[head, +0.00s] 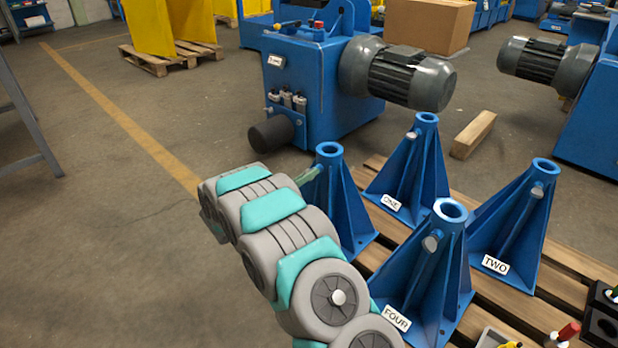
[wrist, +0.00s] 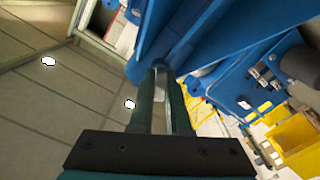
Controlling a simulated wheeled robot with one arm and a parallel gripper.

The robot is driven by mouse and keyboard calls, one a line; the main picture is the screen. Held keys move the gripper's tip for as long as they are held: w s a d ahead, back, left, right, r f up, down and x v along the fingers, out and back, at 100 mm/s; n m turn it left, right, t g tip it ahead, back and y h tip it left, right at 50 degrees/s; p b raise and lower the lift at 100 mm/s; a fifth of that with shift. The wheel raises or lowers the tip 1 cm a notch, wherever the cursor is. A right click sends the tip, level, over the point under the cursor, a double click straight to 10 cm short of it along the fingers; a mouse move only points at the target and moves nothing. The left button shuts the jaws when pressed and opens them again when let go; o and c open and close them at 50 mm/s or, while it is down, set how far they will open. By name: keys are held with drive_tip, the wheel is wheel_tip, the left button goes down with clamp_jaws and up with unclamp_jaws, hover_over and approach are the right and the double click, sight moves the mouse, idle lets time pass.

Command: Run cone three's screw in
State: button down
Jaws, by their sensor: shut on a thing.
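Several blue cone stands are on a pallet. Plates mark cone one (head: 408,165), cone two (head: 520,215) and cone four (head: 432,275). The remaining cone (head: 342,205), at the back left, shows no plate; my arm covers part of it, and I take it as cone three. My gripper (head: 312,172) is at the left side of its collar, just below the open top. In the wrist view my gripper's dark green fingers (wrist: 162,72) reach blue metal and are shut on the screw. The screw is mostly hidden between them. The other cones show grey screw heads near their tops.
A blue machine with a grey motor (head: 398,75) stands behind the cones; another motor (head: 548,62) is at right. A wood block (head: 473,134) lies on the floor. A black holder (head: 603,318) and coloured-handled tools are at the lower right. Floor at left is clear.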

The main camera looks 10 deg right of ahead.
drive_tip(key=m, duration=0.1)
drive_tip(key=m+b, duration=0.2)
drive_tip(key=shift+f+m, duration=0.25)
drive_tip(key=shift+m, duration=0.15)
drive_tip(key=m+b, duration=0.3)
drive_tip(key=shift+f+m, duration=0.1)
drive_tip(key=shift+m, duration=0.2)
drive_tip(key=m+b, duration=0.6)
drive_tip(key=shift+m, duration=0.3)
drive_tip(key=m+b, duration=0.3)
drive_tip(key=m, duration=0.7)
drive_tip(key=shift+r, duration=0.2)
drive_tip(key=c, duration=0.9)
unclamp_jaws()
